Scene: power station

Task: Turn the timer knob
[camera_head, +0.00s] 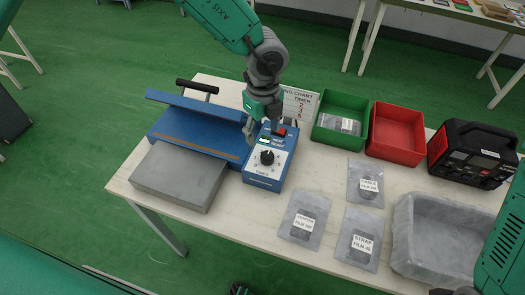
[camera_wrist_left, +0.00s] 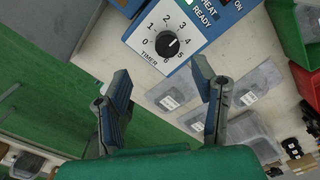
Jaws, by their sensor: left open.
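The black timer knob (camera_head: 267,157) sits on the white dial face of a blue control box (camera_head: 264,182) on the table. In the left wrist view the knob (camera_wrist_left: 167,44) is at upper centre, ringed by numbers 0 to 6. Its pale mark seems to point to the right, near 4 or 5. My left gripper (camera_head: 260,121) is above the back of the box, with its fingers hard to make out there. In the left wrist view the gripper (camera_wrist_left: 160,72) is open and empty, with its fingers apart from the knob. My right gripper is out of view.
A blue sealer (camera_head: 195,131) with a grey plate (camera_head: 180,176) stands left of the box. Green (camera_head: 325,136) and red (camera_head: 396,130) bins, a black device (camera_head: 470,153), labelled bags (camera_head: 303,214) and a grey tray (camera_head: 445,235) occupy the right. A sign (camera_head: 300,103) stands behind.

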